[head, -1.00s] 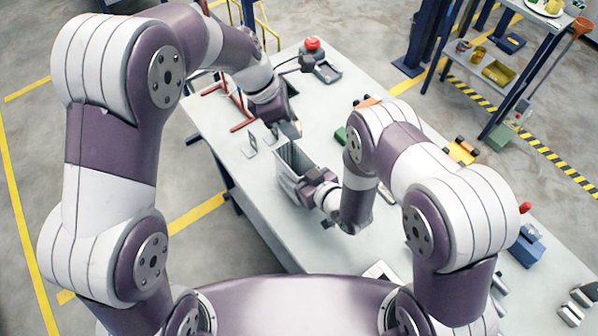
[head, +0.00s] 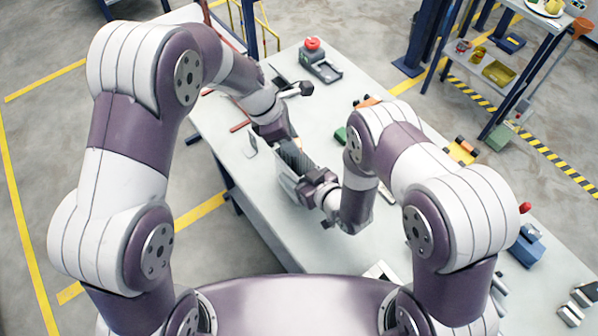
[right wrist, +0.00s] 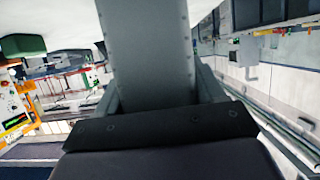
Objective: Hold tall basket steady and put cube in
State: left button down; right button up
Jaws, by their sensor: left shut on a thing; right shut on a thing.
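The tall basket (head: 287,184) is a grey, open-topped container standing on the table near its left edge. My right gripper (head: 308,187) is shut on the basket's near right side. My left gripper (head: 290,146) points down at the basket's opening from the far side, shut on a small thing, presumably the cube. The cube is mostly hidden by the gripper, and I cannot tell how deep it sits relative to the rim. In the right wrist view, a grey upright form (right wrist: 148,60) fills the middle above my dark gripper body.
The grey table (head: 262,215) has a red-button box (head: 320,62) at the far end and a red frame (head: 238,126) beyond the basket. A green part (head: 340,134) and an orange-yellow part (head: 461,151) lie to the right. The table's left edge is close to the basket.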

pick_arm(q)
notch_tip(320, 180, down, 8)
jog(key=shift+s+r, duration=0.2)
jog(key=shift+s, duration=0.05)
dwell(0.6)
jog(key=c, duration=0.8)
grip_release()
jog(key=shift+a, duration=0.15)
jog(key=shift+o, duration=0.3)
jog(key=v, duration=1.2)
jog(key=shift+w, duration=0.15)
jog(key=shift+w+r, duration=0.15)
jog(key=shift+r, duration=0.3)
pick_arm(e)
jog(key=shift+w, duration=0.1)
jog(key=o, duration=1.3)
jog(key=shift+c, duration=0.2)
